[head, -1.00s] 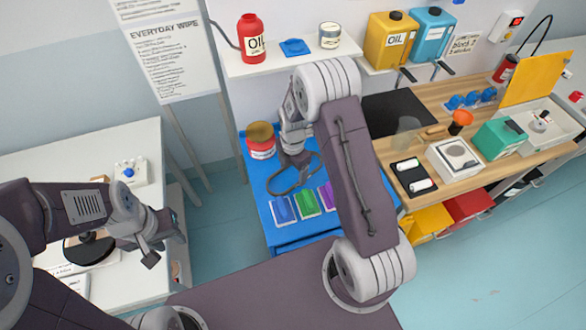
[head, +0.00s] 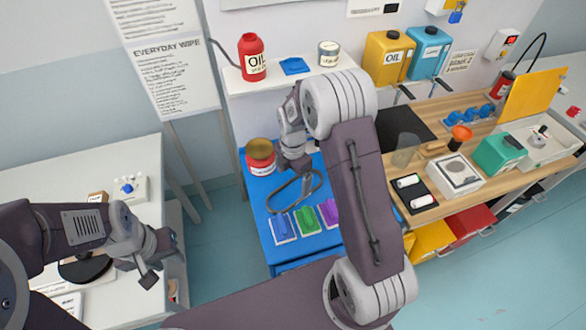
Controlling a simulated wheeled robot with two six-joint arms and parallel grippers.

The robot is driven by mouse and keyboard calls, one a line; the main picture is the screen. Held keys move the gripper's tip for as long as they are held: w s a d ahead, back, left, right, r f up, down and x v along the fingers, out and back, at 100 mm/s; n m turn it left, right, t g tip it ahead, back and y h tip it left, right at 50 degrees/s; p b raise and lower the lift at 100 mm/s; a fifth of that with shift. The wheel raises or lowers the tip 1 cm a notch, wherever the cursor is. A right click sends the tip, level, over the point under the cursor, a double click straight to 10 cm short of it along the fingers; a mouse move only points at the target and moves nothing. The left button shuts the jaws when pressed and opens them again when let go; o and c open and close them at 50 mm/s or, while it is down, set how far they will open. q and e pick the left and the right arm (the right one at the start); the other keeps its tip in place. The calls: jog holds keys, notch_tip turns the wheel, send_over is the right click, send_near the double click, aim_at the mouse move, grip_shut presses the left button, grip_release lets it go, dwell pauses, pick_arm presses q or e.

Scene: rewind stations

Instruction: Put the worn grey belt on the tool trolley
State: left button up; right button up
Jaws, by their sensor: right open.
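The worn grey belt (head: 272,196) is a dark closed loop lying on the blue top of the tool trolley (head: 256,204), behind the coloured pads. My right gripper (head: 296,170) is open just above the belt's far part; its fingers are partly hidden by its own wrist, and I see no clear grip on the belt. My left gripper (head: 150,270) hangs at the left over the white table's edge, away from the trolley; its fingers are small and I cannot tell how far apart they are.
A red tin with a brown lid (head: 260,157) stands at the trolley's back left. Blue (head: 283,229), green (head: 307,221) and purple pads lie along its front. A wooden workbench (head: 440,205) is at the right, a white table (head: 70,180) at the left, and a shelf with a red oil bottle (head: 252,58) above.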

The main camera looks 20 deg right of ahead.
notch_tip(320, 180, up, 7)
jog(key=s+a+f+m+t, duration=0.1)
jog(key=s+m, duration=1.4)
jog(key=m, duration=0.7)
jog(key=shift+s+a, duration=0.35)
jog(key=shift+a, duration=0.05)
jog(key=shift+s+f, duration=0.1)
jog(key=shift+s, duration=0.05)
